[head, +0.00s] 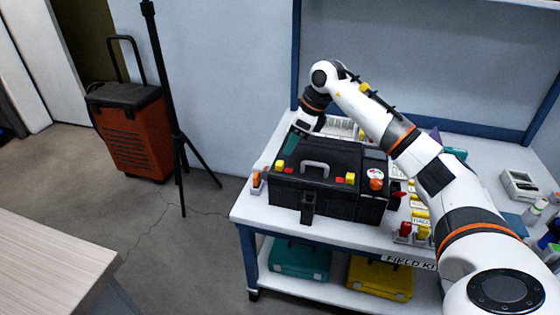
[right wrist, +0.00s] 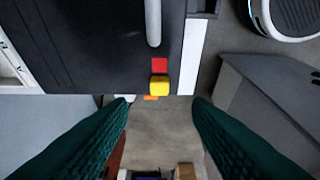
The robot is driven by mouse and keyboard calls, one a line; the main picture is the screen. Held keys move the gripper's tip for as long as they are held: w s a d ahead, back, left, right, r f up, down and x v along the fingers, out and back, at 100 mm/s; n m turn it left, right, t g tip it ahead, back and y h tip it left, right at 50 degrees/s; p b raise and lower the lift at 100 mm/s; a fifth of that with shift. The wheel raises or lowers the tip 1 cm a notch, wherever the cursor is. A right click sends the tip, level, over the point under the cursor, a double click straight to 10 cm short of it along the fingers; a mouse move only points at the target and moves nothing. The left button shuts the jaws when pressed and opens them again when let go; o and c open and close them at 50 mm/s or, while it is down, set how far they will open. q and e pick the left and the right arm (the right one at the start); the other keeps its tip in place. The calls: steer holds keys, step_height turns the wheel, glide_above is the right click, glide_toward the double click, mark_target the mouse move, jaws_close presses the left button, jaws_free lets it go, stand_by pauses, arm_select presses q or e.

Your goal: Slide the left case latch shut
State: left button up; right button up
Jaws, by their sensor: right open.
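The black case (head: 330,203) stands on the white workbench, with a grey handle (head: 316,166) on its front part. The left latch (head: 280,166) is a yellow block near the case's left end. A red patch (right wrist: 159,64) lies beside it on the handle side in the right wrist view, where the latch (right wrist: 159,85) also shows. The right latch (head: 350,178) is yellow, with red on its left. My right gripper (head: 291,143) is above the case's left end, its green fingers apart. In the right wrist view the open fingers (right wrist: 161,103) are empty, with the left latch ahead between them.
Small red, orange and yellow items (head: 405,229) stand right of the case. An orange-topped item (head: 256,180) stands at its left. A teal case (head: 300,258) and a yellow case (head: 380,277) are on the lower shelf. A tripod and orange cooler (head: 132,135) stand left.

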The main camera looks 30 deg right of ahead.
mark_target(280, 163)
arm_select(q)
steer(key=v, duration=0.2)
steer(key=b+v, duration=0.1)
steer(key=v, duration=0.1)
steer(key=shift+w+r, duration=0.1)
steer(key=shift+w, duration=0.2)
arm_select(e)
steer(key=x, duration=0.8)
steer(key=shift+r, duration=0.1)
steer(key=shift+c, duration=0.5)
jaws_close()
